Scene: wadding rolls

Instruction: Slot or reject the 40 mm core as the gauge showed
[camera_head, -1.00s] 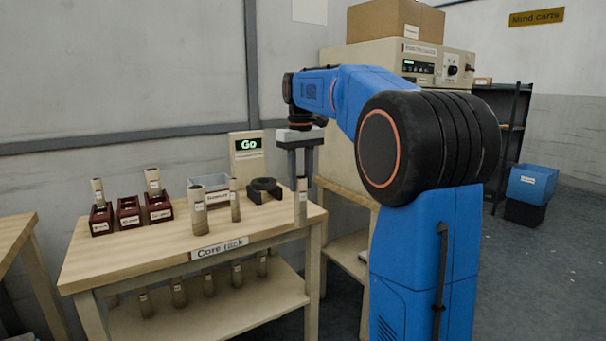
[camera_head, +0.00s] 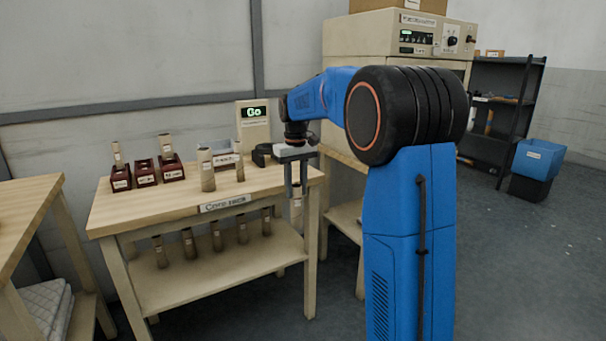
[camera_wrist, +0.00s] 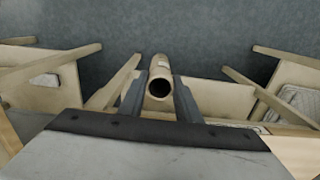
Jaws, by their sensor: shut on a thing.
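My gripper (camera_head: 296,190) is shut on a tan cardboard core, which hangs upright in front of the bench's right front edge. In the wrist view the core (camera_wrist: 159,88) is between the two fingers, its open end facing the camera. The gauge display (camera_head: 254,113) reads "Go" in green. Three dark red slot blocks stand at the bench's left: the left block (camera_head: 121,179) and the right block (camera_head: 172,169) have cores in or behind them, and the middle block (camera_head: 145,173) looks empty. A grey labelled bin (camera_head: 222,158) stands behind two upright cores.
A black ring fixture (camera_head: 262,154) sits near the gripper. Several cores stand on the lower shelf (camera_head: 200,268). A large cream machine (camera_head: 350,75) is behind my arm. Open floor lies right.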

